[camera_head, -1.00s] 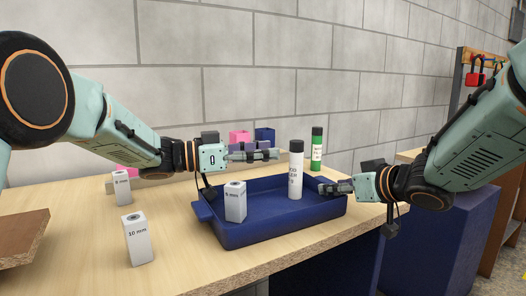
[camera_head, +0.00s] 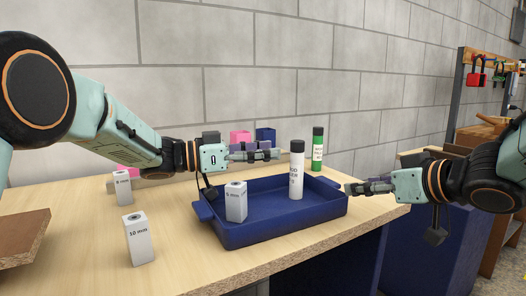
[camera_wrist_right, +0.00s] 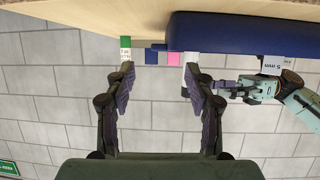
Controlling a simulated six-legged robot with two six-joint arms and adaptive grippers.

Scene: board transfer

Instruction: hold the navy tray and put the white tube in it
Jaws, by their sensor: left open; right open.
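The navy tray (camera_head: 272,232) sits on the wooden table. The white tube (camera_head: 297,172), with a black cap, appears to stand upright inside the tray towards its right side. A white labelled block (camera_head: 236,204) also stands in the tray, at its left. My left gripper (camera_head: 272,154) is open and empty above the tray's back edge, left of the tube's cap. My right gripper (camera_head: 350,188) is open and empty just beyond the tray's right end, apart from the tube. In the right wrist view, the open fingers (camera_wrist_right: 158,88) face the tray (camera_wrist_right: 250,32) with nothing between them.
A white block marked 10 mm (camera_head: 138,241) and another white block (camera_head: 122,188) stand on the table to the left. A green tube (camera_head: 317,150) stands behind the tray. Pink (camera_head: 240,137) and blue (camera_head: 265,136) items are at the back.

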